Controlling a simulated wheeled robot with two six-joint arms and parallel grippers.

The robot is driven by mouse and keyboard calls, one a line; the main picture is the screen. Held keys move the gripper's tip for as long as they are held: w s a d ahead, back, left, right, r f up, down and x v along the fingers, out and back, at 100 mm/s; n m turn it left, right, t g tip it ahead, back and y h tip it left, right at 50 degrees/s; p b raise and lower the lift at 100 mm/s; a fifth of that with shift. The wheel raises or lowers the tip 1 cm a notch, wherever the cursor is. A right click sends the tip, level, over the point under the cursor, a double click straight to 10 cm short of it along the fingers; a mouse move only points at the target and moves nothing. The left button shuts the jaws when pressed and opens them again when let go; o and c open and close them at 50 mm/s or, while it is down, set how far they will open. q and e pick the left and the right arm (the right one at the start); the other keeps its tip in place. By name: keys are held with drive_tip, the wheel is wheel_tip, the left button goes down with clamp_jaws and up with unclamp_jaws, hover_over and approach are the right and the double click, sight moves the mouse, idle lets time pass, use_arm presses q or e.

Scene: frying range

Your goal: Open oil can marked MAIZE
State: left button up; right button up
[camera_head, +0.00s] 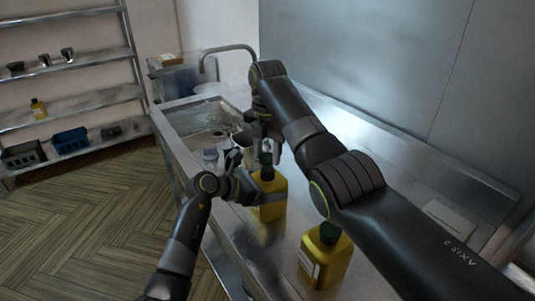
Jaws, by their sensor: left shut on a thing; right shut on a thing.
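A yellow oil can (272,205) with a dark green cap (265,159) stands upright on the metal counter. My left gripper (256,188) is shut on the side of its body. My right gripper (266,142) comes down from above and is shut on the cap, which still appears to sit on the can's neck. A second yellow can (327,262) with a green cap (330,233) stands nearer on the counter, below my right arm. No marking can be read on either can from here.
The metal counter (255,262) has a sink basin (197,118) with a curved tap (229,48) at its far end. A shelf rack (75,99) is at far left.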

sight(267, 157)
wheel_tip(267, 157, up, 3)
drive_tip(key=shift+r, duration=0.15)
use_arm(q)
drive_tip(key=o, duration=1.7)
drive_tip(key=shift+o, duration=0.2)
